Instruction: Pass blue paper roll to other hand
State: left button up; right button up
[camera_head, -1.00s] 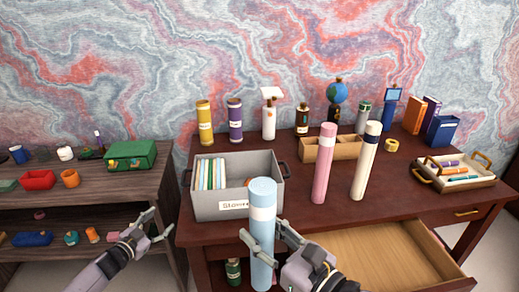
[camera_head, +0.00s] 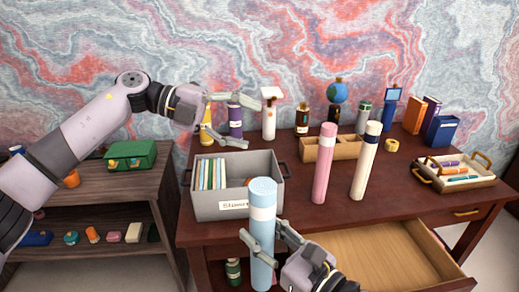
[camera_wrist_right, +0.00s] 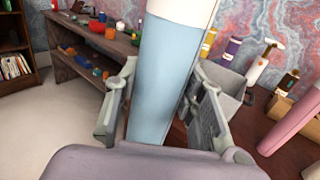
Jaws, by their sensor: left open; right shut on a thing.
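The blue paper roll (camera_head: 262,214) is a tall light-blue cylinder with a white band, held upright in front of the desk's front edge. My right gripper (camera_head: 264,238) is shut on its lower part; the roll also fills the middle of the right wrist view (camera_wrist_right: 161,75) between the two fingers. My left gripper (camera_head: 243,122) is raised above and behind the roll, over the back left of the desk. Its fingers are open and empty, pointing right, apart from the roll. It partly covers the yellow and purple bottles behind it.
A grey box (camera_head: 222,209) with files stands just behind the roll. A pink roll (camera_head: 323,165) and a cream roll (camera_head: 366,163) stand upright to the right. An open drawer (camera_head: 385,255) juts out at the front right. A shelf (camera_head: 100,195) stands left.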

aim_at(268, 206)
pick_arm(q)
jog(key=s+d+m+y, duration=0.1)
jog(key=s+m+y, duration=0.2)
jog(key=s, duration=0.1)
jog(key=s+d+r+m+y, duration=0.1)
jog(key=s+d+m+y, duration=0.1)
jog(key=s, duration=0.3)
jog(key=s+d+r+m+y, duration=0.1)
jog(key=s+m+y, duration=0.3)
jog(key=s+y, duration=0.1)
jog(key=shift+d, duration=0.2)
jog(key=shift+s+a+r+m+t+y, duration=0.35)
jog(key=shift+s+a+m+t+y, duration=0.3)
jog(key=shift+m+t+y, duration=0.4)
jog(key=shift+a+y, duration=0.15)
jog(key=shift+y, duration=0.2)
jog(key=shift+a+f, duration=0.1)
jog(key=shift+f, duration=0.05)
jog(key=f, duration=0.3)
jog(key=d+f, duration=0.1)
jog(key=f, duration=0.3)
jog(key=w+f, duration=0.1)
jog(key=f, duration=0.3)
jog(key=shift+d+f, duration=0.2)
jog(key=shift+d, duration=0.05)
jog(key=shift+c, duration=0.5)
